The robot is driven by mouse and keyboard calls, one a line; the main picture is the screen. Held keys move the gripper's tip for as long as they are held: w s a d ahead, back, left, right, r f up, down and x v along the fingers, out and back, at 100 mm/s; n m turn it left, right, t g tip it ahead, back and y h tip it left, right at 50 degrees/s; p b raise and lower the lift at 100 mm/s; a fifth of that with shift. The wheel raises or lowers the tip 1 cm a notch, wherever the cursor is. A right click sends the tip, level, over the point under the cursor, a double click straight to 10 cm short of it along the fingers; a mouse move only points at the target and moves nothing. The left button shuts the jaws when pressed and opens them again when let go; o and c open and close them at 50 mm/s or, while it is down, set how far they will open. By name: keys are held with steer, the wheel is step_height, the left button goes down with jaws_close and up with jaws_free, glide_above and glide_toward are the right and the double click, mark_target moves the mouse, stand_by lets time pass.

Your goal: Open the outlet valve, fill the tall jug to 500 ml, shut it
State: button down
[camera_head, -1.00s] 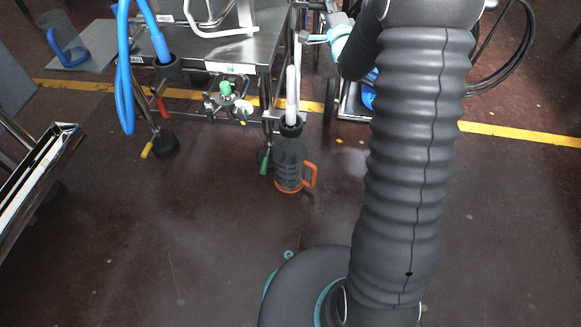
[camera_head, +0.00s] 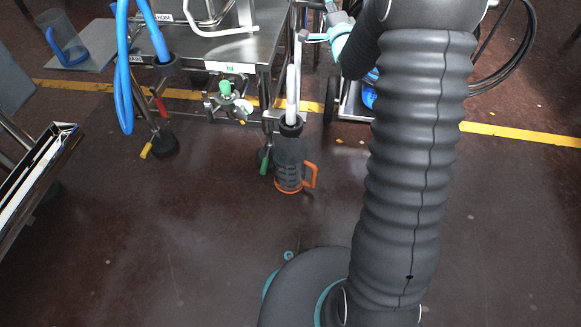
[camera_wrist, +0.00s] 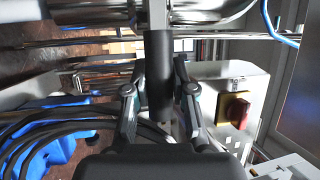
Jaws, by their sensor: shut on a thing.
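My gripper (camera_wrist: 160,78) is shut on a black cylindrical handle (camera_wrist: 159,50) in the wrist view; whether this is the outlet valve's lever I cannot tell. In the head view my gripper (camera_head: 318,37) is small, at the right edge of the steel machine. A dark jug with an orange handle and base (camera_head: 289,180) stands upright on the floor, below a pale pipe with a black end (camera_head: 291,122). Its contents and level marks cannot be read. A clear jug with a blue handle (camera_head: 66,42) stands at the far left.
A green-topped valve fitting (camera_head: 226,92) sits under the steel table (camera_head: 235,52). A blue hose (camera_head: 124,75) hangs at left. The wrist view shows a grey box with a red and yellow switch (camera_wrist: 237,109) and black cables (camera_wrist: 70,128).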

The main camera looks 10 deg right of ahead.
step_height(320, 180, up, 2)
steer(key=p, duration=0.5)
steer(key=shift+r, duration=0.2)
step_height(320, 180, down, 2)
steer(key=b, duration=0.3)
steer(key=shift+f, duration=0.2)
steer(key=shift+a+r+n+g, duration=0.15)
steer(key=shift+r+n+g, duration=0.65)
steer(key=shift+r+n, duration=0.8)
steer(key=shift+w+a+r+n+g+p, duration=0.1)
steer(key=shift+a+r+n+g+p, duration=0.1)
steer(key=shift+r+n+p, duration=0.3)
steer(key=shift+w+a+r+n+g+p, duration=0.1)
steer(key=shift+a+n+g+p, duration=0.1)
steer(key=shift+n, duration=0.5)
steer(key=shift+w+a+r+n+g+p, duration=0.1)
steer(key=shift+a+r+n+g+p, duration=0.3)
steer(key=shift+n, duration=0.6)
steer(key=shift+r, duration=0.1)
